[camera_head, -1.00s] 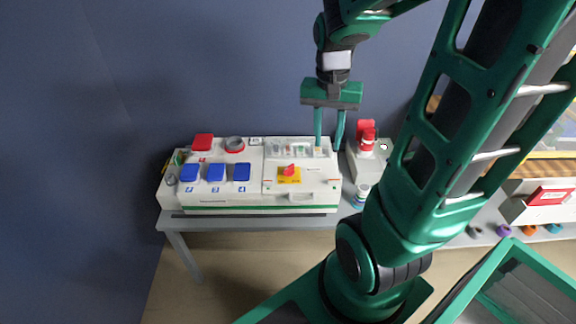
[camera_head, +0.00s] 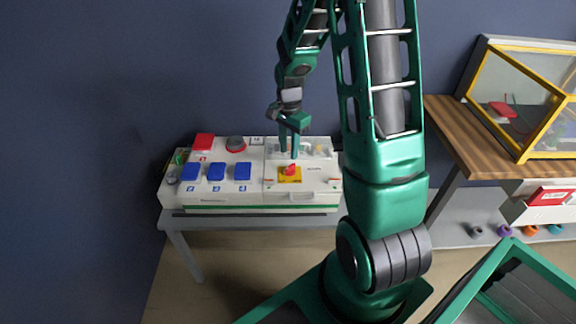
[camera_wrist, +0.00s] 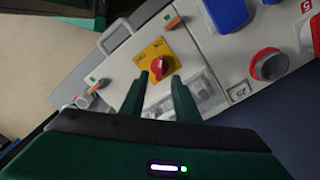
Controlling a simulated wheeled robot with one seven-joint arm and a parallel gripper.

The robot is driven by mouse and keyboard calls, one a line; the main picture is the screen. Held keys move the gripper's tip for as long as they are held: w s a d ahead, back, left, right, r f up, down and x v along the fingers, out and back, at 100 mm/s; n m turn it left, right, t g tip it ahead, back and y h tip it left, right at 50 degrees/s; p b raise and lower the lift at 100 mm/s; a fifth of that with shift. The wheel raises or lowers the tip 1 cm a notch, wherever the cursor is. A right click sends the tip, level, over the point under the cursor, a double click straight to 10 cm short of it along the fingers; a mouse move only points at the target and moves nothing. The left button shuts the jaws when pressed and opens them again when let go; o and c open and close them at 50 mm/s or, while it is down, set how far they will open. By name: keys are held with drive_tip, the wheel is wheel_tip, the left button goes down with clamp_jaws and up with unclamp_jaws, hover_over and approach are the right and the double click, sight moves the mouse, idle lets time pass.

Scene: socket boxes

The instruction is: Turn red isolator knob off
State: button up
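The red isolator knob (camera_head: 290,169) sits on a yellow plate (camera_head: 284,179) on the right half of the white socket box (camera_head: 225,205). In the wrist view the red knob (camera_wrist: 159,66) shows between and just beyond my fingertips, on its yellow plate (camera_wrist: 148,52). My gripper (camera_head: 289,155) points down over the box at the knob. In the wrist view my gripper (camera_wrist: 166,82) has its two green fingers apart, with a gap between them. I cannot tell whether the fingers touch the knob.
Blue socket lids (camera_head: 216,171) and a red lid (camera_head: 203,141) lie left of the knob. A grey round socket with a red ring (camera_wrist: 268,65) stands nearby. The box rests on a grey table (camera_head: 180,220). A wooden bench (camera_head: 450,130) with a yellow-framed case stands right.

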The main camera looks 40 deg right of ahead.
sight(289, 167)
wheel_tip(289, 167, down, 8)
drive_tip(key=shift+r, duration=0.1)
drive_tip(key=shift+c, duration=0.6)
clamp_jaws()
drive_tip(key=shift+s+d, duration=0.1)
drive_tip(key=shift+d, duration=0.1)
drive_tip(key=shift+a, duration=0.1)
